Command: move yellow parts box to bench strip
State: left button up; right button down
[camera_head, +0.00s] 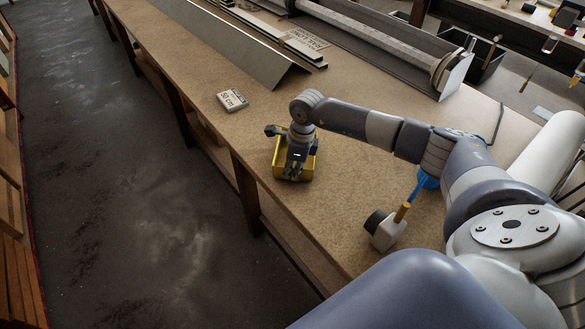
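The yellow parts box (308,168) sits on the brown bench top (345,215), close to its left edge. My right arm reaches in from the right, and its gripper (292,172) points down over the box, hiding much of its middle. The fingers overlap the box in the picture. I cannot tell whether they are inside it, on its wall or just above it, nor whether they are open or closed. My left gripper is not in view. No separately marked bench strip can be made out.
A small labelled block (232,100) lies behind the box. A grey angled profile (240,50) and a long roller in a housing (375,40) lie farther back. A grey block-shaped tool (385,232) and a blue object (428,181) stand nearer me. The bench drops to the floor at left.

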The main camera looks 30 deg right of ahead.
jog(key=c, duration=2.3)
grip_release()
jog(key=shift+f, duration=0.15)
jog(key=o, duration=0.5)
jog(key=shift+r, duration=0.3)
jog(key=shift+d+r, duration=0.1)
jog(key=shift+r, duration=0.2)
notch_tip(320, 180, up, 11)
jog(key=s+d+b, duration=0.1)
jog(key=b, duration=0.2)
jog(key=shift+s, duration=0.2)
